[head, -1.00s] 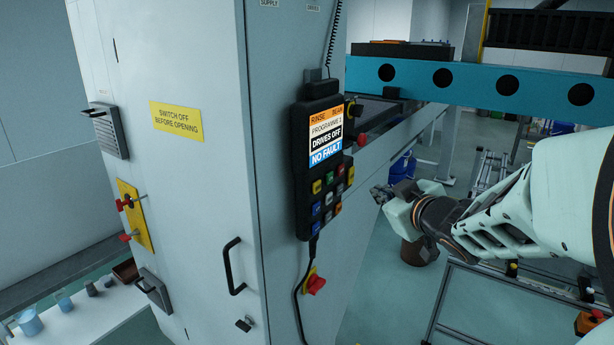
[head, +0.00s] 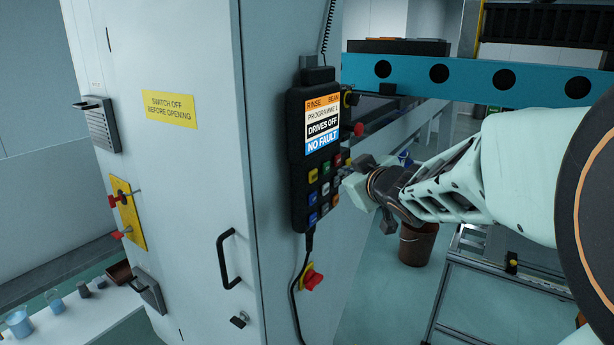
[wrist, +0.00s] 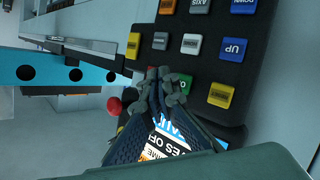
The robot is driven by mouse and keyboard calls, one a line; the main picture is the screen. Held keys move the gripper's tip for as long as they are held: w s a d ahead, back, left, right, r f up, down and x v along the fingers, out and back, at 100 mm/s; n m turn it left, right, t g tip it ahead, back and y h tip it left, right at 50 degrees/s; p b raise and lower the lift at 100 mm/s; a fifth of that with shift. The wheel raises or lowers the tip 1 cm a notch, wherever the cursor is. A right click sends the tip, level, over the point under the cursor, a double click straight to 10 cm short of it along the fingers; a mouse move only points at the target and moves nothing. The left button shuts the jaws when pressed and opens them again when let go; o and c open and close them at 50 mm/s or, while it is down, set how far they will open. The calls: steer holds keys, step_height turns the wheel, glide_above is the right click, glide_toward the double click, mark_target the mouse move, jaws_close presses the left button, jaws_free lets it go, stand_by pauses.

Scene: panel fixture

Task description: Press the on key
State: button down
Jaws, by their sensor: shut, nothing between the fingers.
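A black pendant (head: 297,150) hangs on the cabinet side, with a screen reading "DRIVES OFF" and "NO FAULT" above several coloured keys. The green key (head: 326,167), whose label I cannot read, is in the top row between a yellow and a red key. In the wrist view the green key (wrist: 183,80) is partly covered by my gripper (wrist: 159,76). My gripper is shut and empty, its fingertips over the top row between the red and green keys. In the head view my gripper (head: 347,172) is just right of the keypad. Contact cannot be told.
A blue UP key (wrist: 233,49), a white key (wrist: 192,43) and a yellow key (wrist: 220,95) lie close around the green one. A red knob (head: 358,130) sticks out beyond the pendant. A red switch (head: 313,279) and a cable are below it.

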steer(key=shift+w+a, duration=0.35)
steer(key=shift+a, duration=0.25)
stand_by(1.1)
steer(key=shift+w+a+b, duration=0.3)
steer(key=shift+b, duration=0.05)
steer(key=shift+w+a, duration=0.2)
steer(key=shift+a, duration=0.2)
stand_by(0.5)
steer(key=shift+s+d, duration=0.1)
steer(key=shift+d, duration=0.05)
stand_by(0.3)
steer(key=shift+s+d+p, duration=0.4)
steer(key=shift+d, duration=0.15)
steer(key=shift+s+d+p, duration=0.75)
steer(key=shift+d+p, duration=0.05)
steer(key=shift+d, duration=0.25)
steer(key=shift+s+d+p, duration=0.75)
steer(key=shift+d, duration=0.25)
